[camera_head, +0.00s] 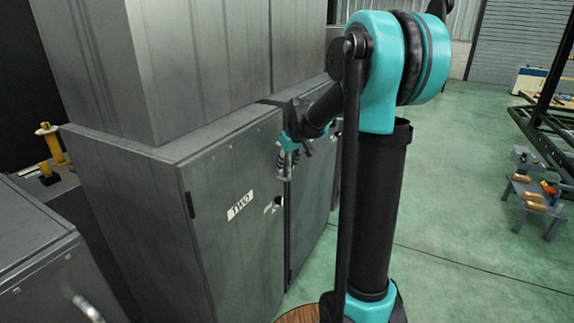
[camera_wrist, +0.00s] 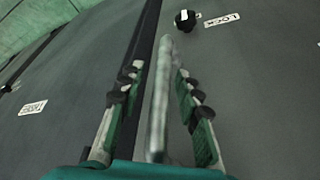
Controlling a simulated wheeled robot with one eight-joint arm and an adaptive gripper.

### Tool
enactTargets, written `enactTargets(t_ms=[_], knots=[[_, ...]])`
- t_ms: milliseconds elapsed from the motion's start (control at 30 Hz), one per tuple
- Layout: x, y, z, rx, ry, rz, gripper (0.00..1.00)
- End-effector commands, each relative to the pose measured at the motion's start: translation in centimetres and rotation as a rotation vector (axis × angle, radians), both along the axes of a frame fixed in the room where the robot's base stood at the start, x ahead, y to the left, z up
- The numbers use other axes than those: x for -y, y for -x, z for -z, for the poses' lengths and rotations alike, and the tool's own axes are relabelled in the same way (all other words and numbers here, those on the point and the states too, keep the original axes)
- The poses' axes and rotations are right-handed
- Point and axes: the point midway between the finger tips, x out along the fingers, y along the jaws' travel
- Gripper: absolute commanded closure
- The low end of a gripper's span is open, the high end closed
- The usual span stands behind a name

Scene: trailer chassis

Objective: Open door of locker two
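The grey door of locker two (camera_head: 232,235) is shut, with a white "TWO" label (camera_head: 240,205) on its front. My gripper (camera_head: 286,172) is at the upper right part of this door, near its edge. In the wrist view, my gripper (camera_wrist: 158,80) has its fingers apart, one on each side of a long grey bar handle (camera_wrist: 159,105). Gaps show between the handle and both fingers. A black round lock knob (camera_wrist: 185,20) with a "LOCK" label (camera_wrist: 222,19) is beyond the right finger. The handle is mostly hidden in the head view.
A neighbouring locker door (camera_head: 312,200) stands to the right, past a dark gap. A grey cabinet (camera_head: 35,250) is at the lower left. Green floor (camera_head: 440,200) is open on the right, with a small tool bench (camera_head: 535,190) farther off.

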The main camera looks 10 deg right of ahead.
Motion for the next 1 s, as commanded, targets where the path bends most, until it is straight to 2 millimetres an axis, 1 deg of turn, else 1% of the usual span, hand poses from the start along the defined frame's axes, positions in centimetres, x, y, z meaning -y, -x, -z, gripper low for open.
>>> enactTargets(t_ms=[167, 267, 400, 467, 1000], knots=[[-0.01, 0.00, 0.00, 0.000, 0.000, 0.000, 0.66], [-0.01, 0.01, -0.01, 0.000, 0.000, 0.000, 0.76], [-0.01, 0.01, -0.02, 0.000, 0.000, 0.000, 0.93], [-0.01, 0.01, -0.02, 0.000, 0.000, 0.000, 1.00], [-0.01, 0.01, -0.04, 0.000, 0.000, 0.000, 1.00]])
